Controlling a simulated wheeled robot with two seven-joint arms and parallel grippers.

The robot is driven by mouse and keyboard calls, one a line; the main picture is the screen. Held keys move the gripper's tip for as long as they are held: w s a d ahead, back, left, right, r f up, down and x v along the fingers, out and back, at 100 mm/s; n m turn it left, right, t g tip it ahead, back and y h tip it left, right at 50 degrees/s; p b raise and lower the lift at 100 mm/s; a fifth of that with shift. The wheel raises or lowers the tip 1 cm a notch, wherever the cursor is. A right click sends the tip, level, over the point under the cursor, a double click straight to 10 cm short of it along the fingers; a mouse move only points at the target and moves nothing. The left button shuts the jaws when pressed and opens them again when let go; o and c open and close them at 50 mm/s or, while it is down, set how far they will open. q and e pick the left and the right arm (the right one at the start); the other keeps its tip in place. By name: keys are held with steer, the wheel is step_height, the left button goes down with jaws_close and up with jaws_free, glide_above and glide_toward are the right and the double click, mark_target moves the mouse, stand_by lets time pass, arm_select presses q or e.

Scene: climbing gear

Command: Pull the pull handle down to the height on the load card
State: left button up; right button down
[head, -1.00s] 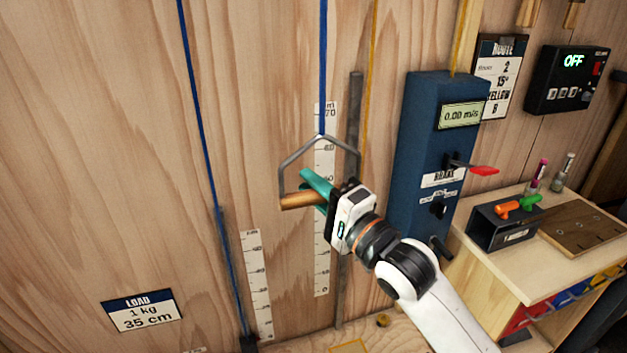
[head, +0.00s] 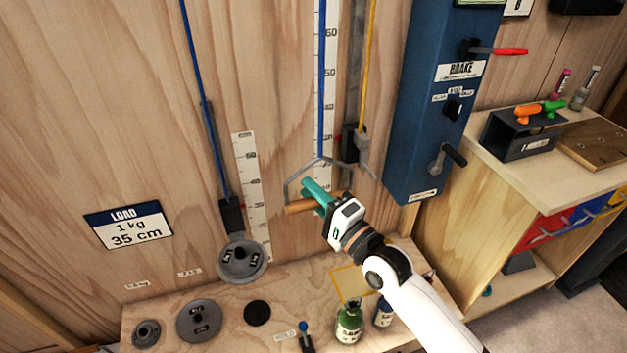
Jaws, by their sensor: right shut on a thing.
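The pull handle (head: 300,207) is a wooden bar in a grey metal frame, hanging from a blue rope (head: 322,90) in front of a white height scale (head: 330,62). My right gripper (head: 318,194), with teal fingers, is shut on the bar and partly hides it. A weight disc (head: 242,262) hangs on a second blue rope by the shorter scale (head: 250,170), above the wooden base. The handle stands in front of the scale's lower part; the exact reading is unclear. My left gripper is not in view.
The blue brake box (head: 420,130) with a red lever (head: 510,51) stands right of the handle. Loose weight discs (head: 200,320), a green bottle (head: 349,322) and a dark bottle (head: 383,312) stand on the wooden base (head: 290,290). A side table (head: 490,150) is at right.

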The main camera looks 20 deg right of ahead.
steer(key=shift+f+b, duration=0.35)
steer(key=shift+f, duration=1.1)
steer(key=c, duration=1.2)
jaws_free()
steer(key=shift+r, duration=0.2)
steer(key=shift+s, duration=0.1)
steer(key=b+v, duration=0.1)
steer(key=v, duration=1.1)
steer(key=shift+r+b, duration=0.15)
steer(key=shift+b, duration=0.25)
